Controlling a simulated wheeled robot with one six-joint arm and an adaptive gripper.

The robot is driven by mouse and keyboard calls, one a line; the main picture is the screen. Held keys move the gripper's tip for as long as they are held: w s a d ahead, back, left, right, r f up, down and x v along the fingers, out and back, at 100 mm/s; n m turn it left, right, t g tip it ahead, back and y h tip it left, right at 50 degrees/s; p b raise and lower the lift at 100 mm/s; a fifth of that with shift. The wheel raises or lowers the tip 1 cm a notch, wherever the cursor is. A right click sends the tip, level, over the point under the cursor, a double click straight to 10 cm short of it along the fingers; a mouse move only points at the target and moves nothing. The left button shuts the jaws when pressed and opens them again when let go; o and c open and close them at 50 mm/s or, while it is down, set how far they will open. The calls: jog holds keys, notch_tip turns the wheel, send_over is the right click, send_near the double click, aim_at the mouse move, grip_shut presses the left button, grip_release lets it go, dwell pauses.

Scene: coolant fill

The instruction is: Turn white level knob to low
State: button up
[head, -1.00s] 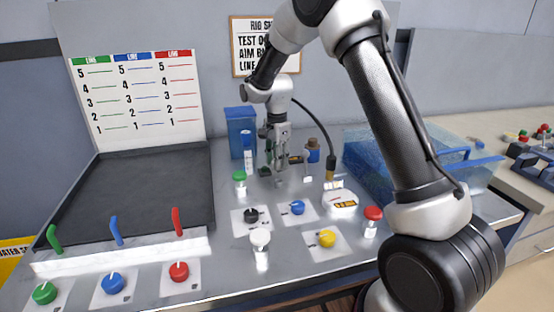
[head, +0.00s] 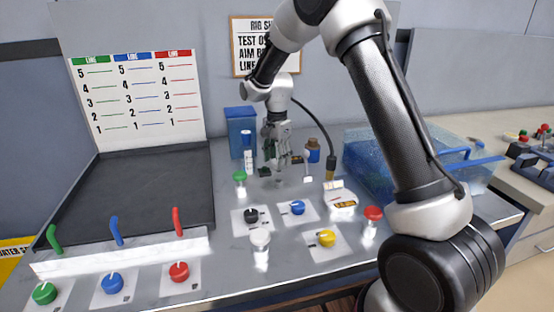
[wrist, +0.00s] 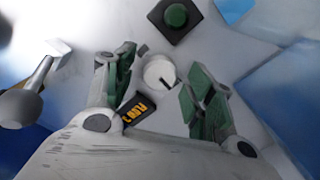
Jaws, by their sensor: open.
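The white knob (wrist: 160,71) shows in the wrist view, between the two green-padded fingers of my gripper (wrist: 160,75). It is round, with a short dark pointer line towards the lower right of its face. The fingers stand open on either side with a visible gap; I cannot tell their height over it. A black label with yellow characters (wrist: 136,110) lies just below the knob, too blurred to read. In the head view my gripper (head: 279,168) points down over the back of the panel and I cannot make out the knob there.
A green button on a black base (wrist: 177,15) is above the knob in the wrist view. A ball-ended lever (wrist: 20,107) is at left. In the head view a blue see-through bin (head: 365,165) stands right of my gripper. Black, blue and yellow knobs (head: 326,239) lie in front.

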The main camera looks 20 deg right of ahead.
aim_at(277, 160)
notch_tip(277, 160, up, 12)
jog(key=shift+f, duration=0.25)
